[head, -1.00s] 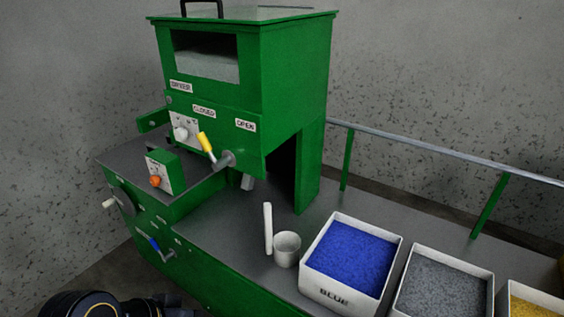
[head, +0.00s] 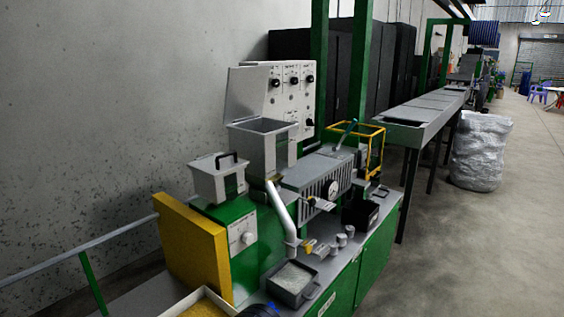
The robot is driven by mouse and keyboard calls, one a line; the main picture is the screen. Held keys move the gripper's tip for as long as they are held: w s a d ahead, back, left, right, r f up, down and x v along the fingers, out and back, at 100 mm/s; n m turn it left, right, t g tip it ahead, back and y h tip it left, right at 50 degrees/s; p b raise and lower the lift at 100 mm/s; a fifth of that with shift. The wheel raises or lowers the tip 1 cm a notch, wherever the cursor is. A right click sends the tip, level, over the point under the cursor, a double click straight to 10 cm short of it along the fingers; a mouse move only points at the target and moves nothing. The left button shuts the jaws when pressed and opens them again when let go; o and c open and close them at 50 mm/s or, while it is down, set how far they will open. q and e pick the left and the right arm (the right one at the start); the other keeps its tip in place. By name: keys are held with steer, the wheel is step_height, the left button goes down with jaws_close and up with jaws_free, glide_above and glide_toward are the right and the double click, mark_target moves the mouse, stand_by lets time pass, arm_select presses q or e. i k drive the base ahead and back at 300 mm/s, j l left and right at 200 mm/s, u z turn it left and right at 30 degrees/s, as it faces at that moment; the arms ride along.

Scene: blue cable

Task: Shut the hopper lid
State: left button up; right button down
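A grey hopper (head: 264,148) stands on the machine in the middle of the head view. Its flat grey lid (head: 246,93) stands raised at its left back edge, so the hopper's top is open. A smaller grey bin (head: 218,181) with a black handle on top sits to its left, on a green housing. Neither of my grippers shows in the head view. A small dark and blue shape at the bottom edge is cut off, and I cannot tell what it is.
A yellow panel (head: 192,250) stands left of the green housing. A slanted white pipe (head: 281,211) runs down in front of the hopper toward a dark tray of grey granules (head: 292,280). A control panel (head: 290,95) rises behind. Open floor (head: 450,255) lies to the right.

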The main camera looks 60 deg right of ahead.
mark_target(246, 93)
steer(key=z, duration=2.1)
steer(key=i+l, duration=0.25)
steer(key=i+l+u, duration=0.1)
steer(key=i+l, duration=0.15)
steer(key=l, duration=0.25)
steer(key=i+l, duration=0.25)
steer(key=l, duration=0.15)
steer(key=i+l, duration=0.2)
steer(key=l, duration=0.15)
steer(key=i+l+u, duration=0.1)
steer(key=i+l, duration=0.15)
steer(key=l, duration=0.15)
